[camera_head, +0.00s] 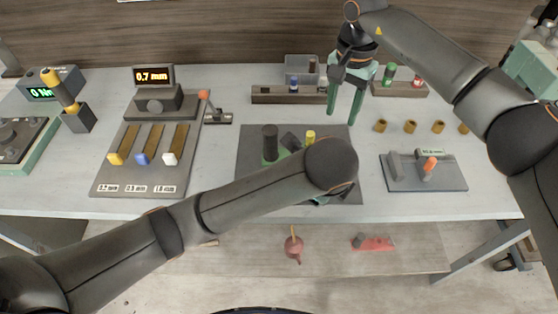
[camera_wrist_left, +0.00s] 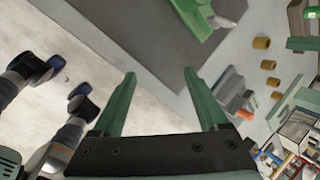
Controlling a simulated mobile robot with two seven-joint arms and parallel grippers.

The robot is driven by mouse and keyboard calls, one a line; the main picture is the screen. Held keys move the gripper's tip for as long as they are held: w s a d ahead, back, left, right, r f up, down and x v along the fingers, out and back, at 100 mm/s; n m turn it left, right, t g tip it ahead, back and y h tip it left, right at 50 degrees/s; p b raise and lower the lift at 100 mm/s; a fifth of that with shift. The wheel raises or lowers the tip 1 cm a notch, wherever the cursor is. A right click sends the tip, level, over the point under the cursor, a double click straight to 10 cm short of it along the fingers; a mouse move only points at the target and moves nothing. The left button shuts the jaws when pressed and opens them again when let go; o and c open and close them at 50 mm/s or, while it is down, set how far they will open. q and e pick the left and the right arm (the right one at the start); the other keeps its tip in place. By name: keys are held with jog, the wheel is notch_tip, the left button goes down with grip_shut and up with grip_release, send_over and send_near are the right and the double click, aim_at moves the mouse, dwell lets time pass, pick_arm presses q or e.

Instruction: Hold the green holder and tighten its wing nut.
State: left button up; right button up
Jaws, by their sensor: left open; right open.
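The green holder (camera_head: 283,154) stands on the dark mat (camera_head: 250,140) at the table's middle, partly hidden behind my left arm. A black upright cylinder and a dark block show at it, with a yellow-topped piece (camera_head: 310,137) beside them. I cannot make out the wing nut. My right gripper (camera_head: 345,115) is open and empty, pointing down over the mat's back right. My left gripper (camera_wrist_left: 160,90) is open and empty in the left wrist view; in the head view it is mostly hidden behind its arm. A green part (camera_wrist_left: 190,15), probably the holder, shows beyond its fingers.
A grey board (camera_head: 105,178) with yellow, blue and white tabs lies left. A display reading 0.7 mm (camera_head: 154,76) stands behind it. At right are several brass rings (camera_head: 410,127) and a grey plate (camera_head: 450,182) with an orange-topped piece. A rack (camera_head: 270,95) stands behind the mat.

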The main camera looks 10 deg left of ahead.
aim_at(268, 138)
pick_arm(q)
jog(key=w+a+m+t+y, duration=0.1)
jog(key=a+m+t+y, duration=0.1)
jog(key=a, duration=0.1)
jog(key=w+a+f+m+t, duration=0.1)
jog(key=a, duration=0.1)
jog(key=shift+w+a+f+y, duration=0.1)
jog(key=shift+w+a+y, duration=0.15)
jog(key=shift+w+y, duration=0.15)
jog(key=a+m+t, duration=0.1)
jog(key=a+m+t+y, duration=0.1)
jog(key=a+r+m+t+y, duration=0.1)
jog(key=shift+w+a+r, duration=0.1)
jog(key=shift+w+a, duration=0.15)
jog(key=shift+w, duration=0.05)
jog(key=shift+a+r+m+t+y, duration=0.5)
jog(key=shift+a+m+t+y, duration=0.1)
jog(key=shift+m+t, duration=0.15)
jog(key=x, duration=1.2)
jog(key=shift+w+a, duration=0.1)
jog(key=shift+w, duration=0.1)
jog(key=shift+c, duration=0.3)
grip_shut()
